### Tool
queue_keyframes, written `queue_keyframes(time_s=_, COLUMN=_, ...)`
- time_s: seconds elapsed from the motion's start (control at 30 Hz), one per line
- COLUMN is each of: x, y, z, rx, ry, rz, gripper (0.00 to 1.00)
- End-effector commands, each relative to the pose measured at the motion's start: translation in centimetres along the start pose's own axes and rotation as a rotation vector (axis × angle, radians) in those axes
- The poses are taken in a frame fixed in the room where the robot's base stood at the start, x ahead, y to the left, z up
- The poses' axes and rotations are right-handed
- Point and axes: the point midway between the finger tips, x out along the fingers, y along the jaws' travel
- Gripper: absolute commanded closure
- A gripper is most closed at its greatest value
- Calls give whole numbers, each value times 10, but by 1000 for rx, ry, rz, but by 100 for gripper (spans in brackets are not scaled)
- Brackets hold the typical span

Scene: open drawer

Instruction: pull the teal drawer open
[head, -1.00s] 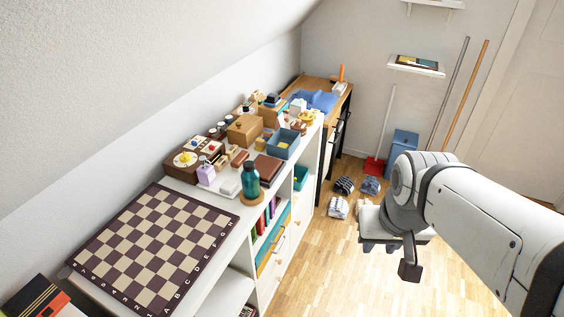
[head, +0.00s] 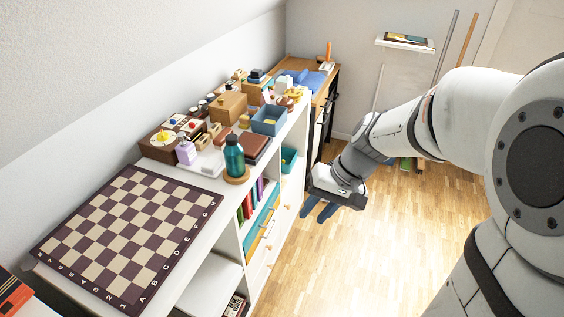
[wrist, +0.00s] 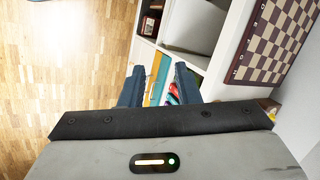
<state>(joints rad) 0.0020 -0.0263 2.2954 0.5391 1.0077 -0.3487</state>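The teal drawer (head: 262,219) has a narrow front set in the side of the white shelf unit, with an orange front next to it. It looks closed, and a small handle seems to show near it in the head view. The teal front (wrist: 160,77) also shows between my fingers in the wrist view, farther off. My gripper (head: 318,210) is to the right of the shelf unit, over the floor, pointing down and left. Its two dark blue fingers (wrist: 158,85) are apart with nothing between them. I see no contact with the drawer.
The white shelf unit carries a chessboard (head: 128,236), a teal bottle (head: 234,158), a blue bin (head: 269,120) and wooden boxes. A teal bin (head: 289,158) sits in a shelf opening. White drawers with wooden knobs are beside the teal front. The wooden floor (head: 390,245) is clear.

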Motion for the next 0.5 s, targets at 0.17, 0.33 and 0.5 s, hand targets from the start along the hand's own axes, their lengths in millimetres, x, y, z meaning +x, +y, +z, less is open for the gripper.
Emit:
queue_keyframes(time_s=0.17, x=88, y=14, z=-60, rx=33, ry=-44, rz=-251, gripper=71)
queue_keyframes(time_s=0.33, x=160, y=30, z=-121, rx=70, ry=-12, rz=-483, gripper=71)
queue_keyframes(time_s=0.5, x=235, y=62, z=-183, rx=118, ry=85, rz=-687, gripper=71)
